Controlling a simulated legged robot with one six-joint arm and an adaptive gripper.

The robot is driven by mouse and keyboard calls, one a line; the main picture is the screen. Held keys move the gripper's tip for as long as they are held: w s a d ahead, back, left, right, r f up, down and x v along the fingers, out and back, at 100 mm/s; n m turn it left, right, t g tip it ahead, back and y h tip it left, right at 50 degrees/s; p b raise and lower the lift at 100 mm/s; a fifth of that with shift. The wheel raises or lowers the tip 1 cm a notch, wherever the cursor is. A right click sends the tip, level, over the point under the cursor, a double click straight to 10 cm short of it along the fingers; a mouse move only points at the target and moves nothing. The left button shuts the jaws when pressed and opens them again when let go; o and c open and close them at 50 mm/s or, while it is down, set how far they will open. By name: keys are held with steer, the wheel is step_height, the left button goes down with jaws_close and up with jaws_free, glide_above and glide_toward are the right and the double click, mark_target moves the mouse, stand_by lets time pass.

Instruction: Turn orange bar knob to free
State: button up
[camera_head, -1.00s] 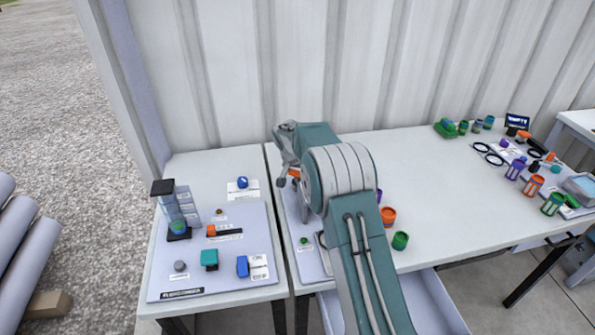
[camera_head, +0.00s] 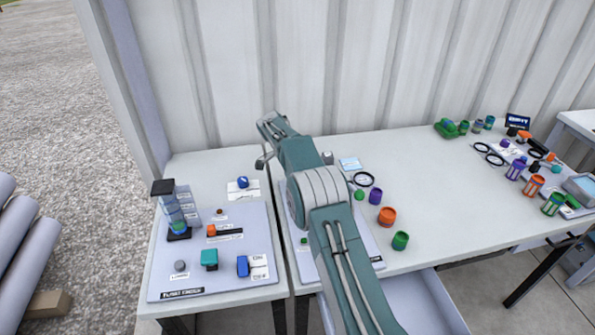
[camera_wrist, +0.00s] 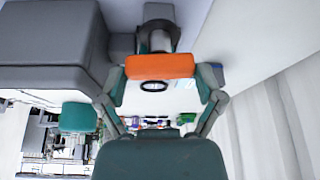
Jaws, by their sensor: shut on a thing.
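The orange bar knob (camera_wrist: 160,66) lies crosswise in the wrist view, in front of a grey round stem (camera_wrist: 160,40). My gripper (camera_wrist: 160,72) has one finger at each end of the bar and is shut on it. In the head view my gripper (camera_head: 263,160) shows only in part, at the upper left of my arm, above the back of the table. The bar knob is hidden there. I cannot read any free mark or the knob's setting.
Orange (camera_head: 387,216) and green (camera_head: 400,240) cups stand right of my arm. The corrugated wall (camera_head: 380,70) is close behind.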

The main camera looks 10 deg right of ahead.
steer(key=shift+a+f+m+g, duration=0.15)
steer(key=shift+m+g, duration=0.15)
steer(key=shift+m, duration=0.4)
steer(key=shift+w, duration=0.1)
steer(key=o, duration=0.9)
steer(key=shift+c, duration=0.2)
steer(key=shift+a, duration=0.1)
steer(key=shift+r, duration=0.25)
steer(key=v, duration=0.7)
steer(key=shift+w+a+r, duration=0.1)
steer(key=shift+a, duration=0.05)
